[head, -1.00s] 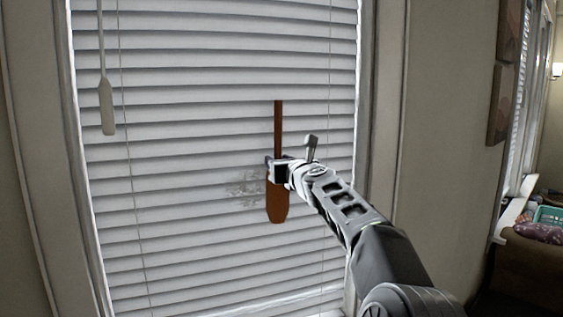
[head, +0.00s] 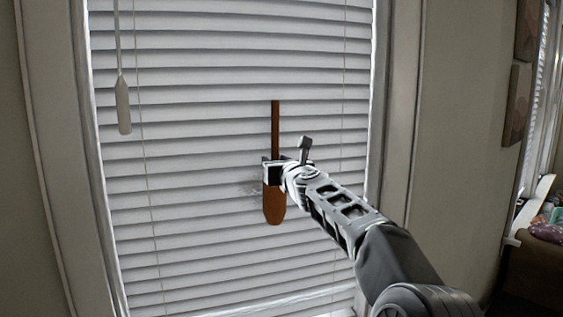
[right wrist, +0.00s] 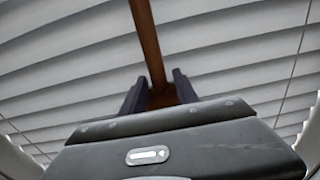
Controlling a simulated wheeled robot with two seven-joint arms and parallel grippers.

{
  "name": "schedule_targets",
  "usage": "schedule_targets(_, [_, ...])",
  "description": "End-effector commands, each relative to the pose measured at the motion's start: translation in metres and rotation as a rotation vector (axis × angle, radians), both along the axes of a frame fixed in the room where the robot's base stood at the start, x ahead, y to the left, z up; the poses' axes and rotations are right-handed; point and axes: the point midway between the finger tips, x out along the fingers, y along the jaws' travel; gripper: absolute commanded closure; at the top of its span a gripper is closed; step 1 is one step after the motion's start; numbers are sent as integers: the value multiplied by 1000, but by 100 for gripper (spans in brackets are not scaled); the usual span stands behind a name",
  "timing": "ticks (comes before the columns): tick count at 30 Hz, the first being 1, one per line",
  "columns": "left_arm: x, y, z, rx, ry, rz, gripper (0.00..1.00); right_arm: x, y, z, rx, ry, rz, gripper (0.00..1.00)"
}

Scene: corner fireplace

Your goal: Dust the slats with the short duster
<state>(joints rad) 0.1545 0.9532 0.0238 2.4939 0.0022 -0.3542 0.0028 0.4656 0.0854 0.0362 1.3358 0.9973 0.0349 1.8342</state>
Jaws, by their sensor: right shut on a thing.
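The short duster (head: 273,205) is brown, with a thin dark stem (head: 275,128) pointing up and a wider rounded orange-brown end pointing down. My right gripper (head: 272,172) is shut on it near its middle and holds it upright in front of the slats (head: 220,235). In the right wrist view, the stem (right wrist: 148,40) rises between the two dark fingers (right wrist: 160,95). A faint grey dust patch (head: 253,190) shows on the slats just left of the duster; part may be hidden behind it. I cannot tell whether the duster touches the slats. My left gripper is out of view.
A blind wand (head: 123,105) hangs at the upper left of the blind. The white window frame (head: 400,130) borders the slats on the right. Pictures (head: 517,105) hang on the wall farther right.

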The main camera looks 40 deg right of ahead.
Motion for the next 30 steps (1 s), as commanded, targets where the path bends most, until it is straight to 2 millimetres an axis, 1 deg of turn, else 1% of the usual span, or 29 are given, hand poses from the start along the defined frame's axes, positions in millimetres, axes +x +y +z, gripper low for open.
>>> schedule_targets(1, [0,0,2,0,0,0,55,3,6,1,1,0,4,97])
schedule_targets(6, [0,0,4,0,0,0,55,8,15,0,0,0,3,97])
schedule_targets(16, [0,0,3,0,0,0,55,10,17,-1,1,0,5,97])
schedule_targets(20, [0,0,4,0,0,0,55,12,21,-1,3,1,8,97])
schedule_targets(30, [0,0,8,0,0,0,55,21,47,0,1,0,7,97])
